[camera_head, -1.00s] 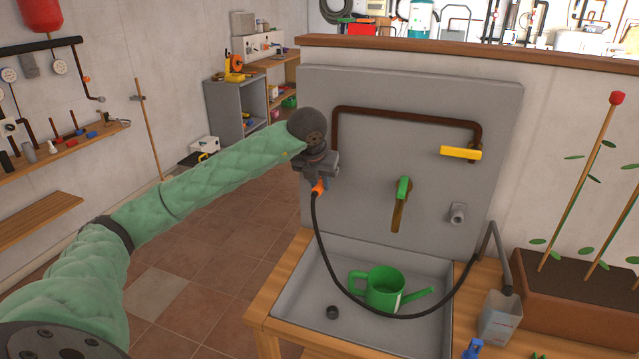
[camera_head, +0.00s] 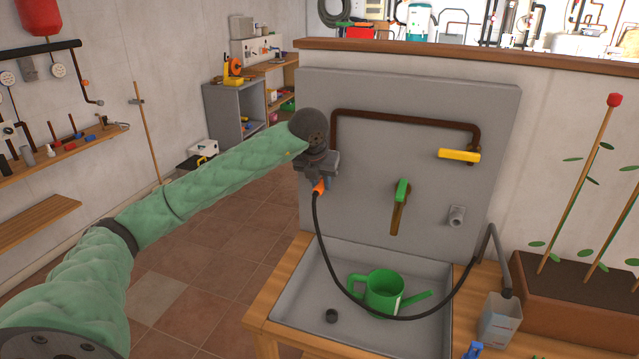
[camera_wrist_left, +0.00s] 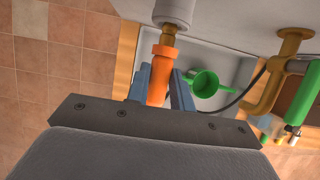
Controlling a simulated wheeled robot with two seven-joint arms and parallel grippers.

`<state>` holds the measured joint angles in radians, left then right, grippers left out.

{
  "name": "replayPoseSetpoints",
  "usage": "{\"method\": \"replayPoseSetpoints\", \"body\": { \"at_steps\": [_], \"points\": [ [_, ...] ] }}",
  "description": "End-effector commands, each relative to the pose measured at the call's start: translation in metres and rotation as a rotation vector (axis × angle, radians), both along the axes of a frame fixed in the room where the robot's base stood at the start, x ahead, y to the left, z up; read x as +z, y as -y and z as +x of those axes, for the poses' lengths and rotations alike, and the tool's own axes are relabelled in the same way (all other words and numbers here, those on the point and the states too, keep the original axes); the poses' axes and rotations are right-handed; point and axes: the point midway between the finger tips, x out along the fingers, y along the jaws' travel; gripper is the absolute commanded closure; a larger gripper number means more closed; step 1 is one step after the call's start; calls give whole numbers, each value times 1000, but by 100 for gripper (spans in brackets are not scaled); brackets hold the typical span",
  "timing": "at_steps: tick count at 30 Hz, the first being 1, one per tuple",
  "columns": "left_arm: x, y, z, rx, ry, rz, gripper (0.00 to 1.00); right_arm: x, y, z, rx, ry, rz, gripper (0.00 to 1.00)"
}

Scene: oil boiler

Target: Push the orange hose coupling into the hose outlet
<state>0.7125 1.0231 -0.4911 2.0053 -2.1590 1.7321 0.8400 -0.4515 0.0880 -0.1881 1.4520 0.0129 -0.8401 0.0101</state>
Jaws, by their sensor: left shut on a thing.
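My left gripper (camera_head: 322,181) is shut on the orange hose coupling (camera_head: 319,189), in front of the left side of the grey panel. In the left wrist view, the coupling (camera_wrist_left: 160,75) sits between the two blue fingers of the gripper (camera_wrist_left: 161,80). Its far end meets a brass-coloured piece (camera_wrist_left: 168,35) below a grey cylindrical fitting (camera_wrist_left: 174,10), which looks like the hose outlet. They look lined up, but I cannot tell how deeply they are joined. In the head view the gripper hides this fitting. A black hose (camera_head: 345,285) hangs from the coupling. My right gripper is out of view.
The panel carries a green-handled tap (camera_head: 401,193), a yellow-handled pipe (camera_head: 459,155) and a grey spout (camera_head: 457,216). A planter (camera_head: 570,310) stands at right.

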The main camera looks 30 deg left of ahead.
Motion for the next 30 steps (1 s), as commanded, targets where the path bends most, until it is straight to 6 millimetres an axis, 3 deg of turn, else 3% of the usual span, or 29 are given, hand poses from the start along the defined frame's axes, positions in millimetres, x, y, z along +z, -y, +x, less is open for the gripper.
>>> {"method": "replayPoseSetpoints", "body": {
  "at_steps": [26, 27, 30],
  "points": [
    [0, -5, 21, 1, 0, 0, 100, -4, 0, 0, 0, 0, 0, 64],
    [0, -5, 20, 0, 0, 0, 69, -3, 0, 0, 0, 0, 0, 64],
    [0, -5, 20, 1, 0, 0, 52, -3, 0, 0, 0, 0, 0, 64]
  ]
}}
